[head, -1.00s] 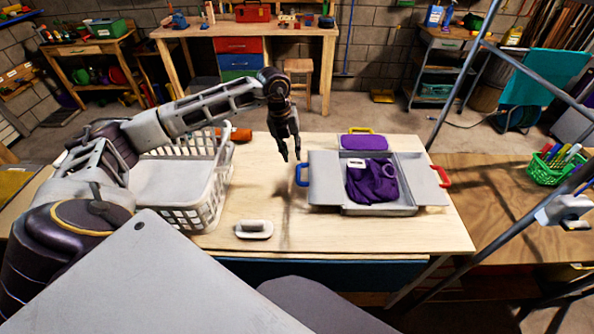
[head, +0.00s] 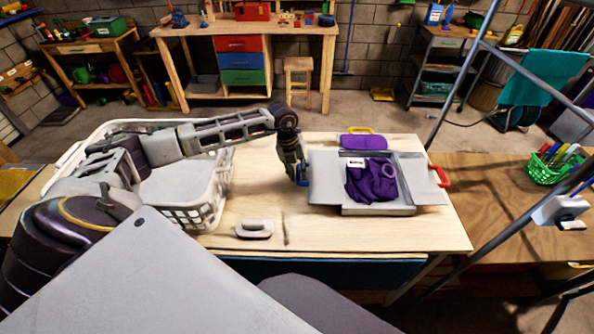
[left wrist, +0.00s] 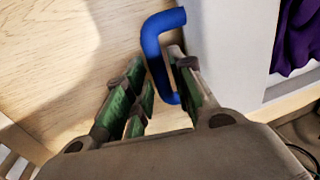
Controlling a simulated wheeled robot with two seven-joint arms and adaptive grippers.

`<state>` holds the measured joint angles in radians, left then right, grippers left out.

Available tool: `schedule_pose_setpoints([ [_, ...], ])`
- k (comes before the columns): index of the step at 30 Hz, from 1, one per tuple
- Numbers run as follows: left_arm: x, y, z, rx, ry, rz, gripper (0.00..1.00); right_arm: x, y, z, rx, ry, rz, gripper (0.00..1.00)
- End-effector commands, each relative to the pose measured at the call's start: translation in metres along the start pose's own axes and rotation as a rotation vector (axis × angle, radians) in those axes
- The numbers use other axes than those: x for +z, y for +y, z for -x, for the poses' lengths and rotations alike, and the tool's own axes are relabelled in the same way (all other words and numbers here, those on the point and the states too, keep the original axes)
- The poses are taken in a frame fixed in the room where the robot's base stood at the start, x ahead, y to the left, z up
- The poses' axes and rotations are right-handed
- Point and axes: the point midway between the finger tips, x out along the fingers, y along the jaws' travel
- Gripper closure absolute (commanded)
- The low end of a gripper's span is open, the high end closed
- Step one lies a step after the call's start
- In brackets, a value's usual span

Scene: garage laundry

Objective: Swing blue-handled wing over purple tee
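The purple tee (head: 372,182) lies bunched in the grey folding board (head: 378,211). The blue-handled wing (head: 325,180) is a grey panel lying folded out to the left of the tee. Its blue handle (left wrist: 153,45) sticks out from its left edge. My left gripper (head: 298,177) is lowered at this handle and hides most of it in the head view. In the left wrist view the fingers (left wrist: 158,78) are apart, with the handle between them, close to the right finger. My right gripper is not in view.
The red-handled wing (head: 422,180) lies out on the right, and a purple flap with a yellow handle (head: 363,140) at the back. A white laundry basket (head: 205,213) stands left under my left arm. A grey-handled block (head: 254,229) lies at the table's front.

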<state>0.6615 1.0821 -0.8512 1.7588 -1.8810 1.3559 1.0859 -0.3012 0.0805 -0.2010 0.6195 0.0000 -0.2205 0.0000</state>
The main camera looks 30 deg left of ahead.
Motion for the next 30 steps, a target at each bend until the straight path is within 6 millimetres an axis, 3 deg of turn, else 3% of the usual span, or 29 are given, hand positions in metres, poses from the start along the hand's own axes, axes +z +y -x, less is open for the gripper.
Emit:
schedule_pose_setpoints([
  [5, -0.0001, 0.0001, -0.0002, 0.000, 0.000, 0.000, 0.75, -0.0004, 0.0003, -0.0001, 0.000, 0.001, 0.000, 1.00],
  [12, -0.0001, 0.0001, 0.0000, 0.000, 0.000, 0.000, 1.00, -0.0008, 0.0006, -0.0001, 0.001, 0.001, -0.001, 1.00],
  [30, 0.0043, 0.0051, 0.0076, 0.037, 0.000, 0.000, 1.00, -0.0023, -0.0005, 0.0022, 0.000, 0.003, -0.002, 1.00],
])
